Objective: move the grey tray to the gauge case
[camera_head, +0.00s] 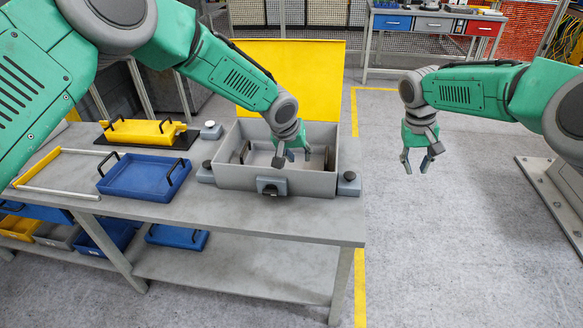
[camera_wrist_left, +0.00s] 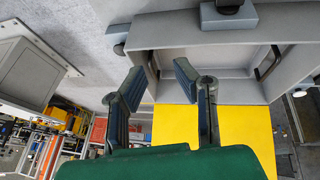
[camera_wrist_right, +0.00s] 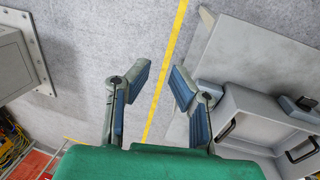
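The gauge case (camera_head: 235,178) is a grey box on the table with its yellow lid (camera_head: 310,75) standing open. The grey tray (camera_head: 262,156) lies inside it, with a dark handle at each end. My left gripper (camera_head: 293,155) is open and empty over the case, nearer the right-hand handle, and hides part of the tray. In the left wrist view the case wall (camera_wrist_left: 205,28) and tray (camera_wrist_left: 211,58) show beyond the open fingers (camera_wrist_left: 186,85). My right gripper (camera_head: 419,162) is open and empty, right of the table over the floor.
Several bins stand on the shelf below. The floor (camera_head: 440,250) to the right is clear.

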